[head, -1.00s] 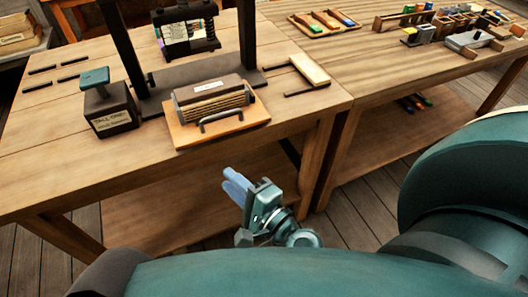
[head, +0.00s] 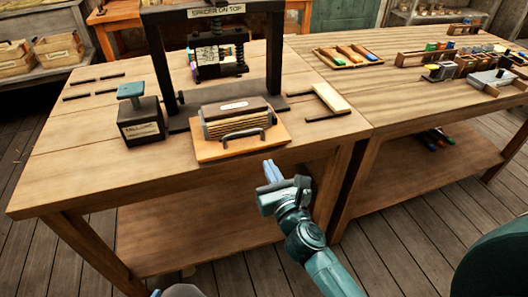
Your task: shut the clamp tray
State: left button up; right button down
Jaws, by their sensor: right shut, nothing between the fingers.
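The clamp tray (head: 212,150) is a flat wooden board with a dark metal handle (head: 245,134) along its front. It sticks out from the foot of the black press frame (head: 277,55) toward the table's front edge, carrying a ribbed block (head: 238,117) with a pale label. My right gripper (head: 269,166) is shut and empty. It is in front of the table edge, below and right of the handle in the picture, and apart from it. Only a pale blue sliver at the bottom edge may be my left gripper (head: 155,293); its jaws cannot be made out.
A dark block with a green top (head: 131,91) stands left of the tray. A pale wooden strip (head: 331,97) lies to the right between dark rails. Above, the press holds a dark plate unit (head: 219,61). The second table (head: 400,85) bears several small parts. Bare tabletop lies front left.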

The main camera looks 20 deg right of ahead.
aim_at(260, 147)
jog(key=w, duration=0.4)
jog(key=shift+w, duration=0.75)
jog(key=w, duration=0.4)
jog(key=shift+w+a, duration=0.15)
jog(key=shift+w, duration=0.1)
jog(key=shift+s, duration=0.1)
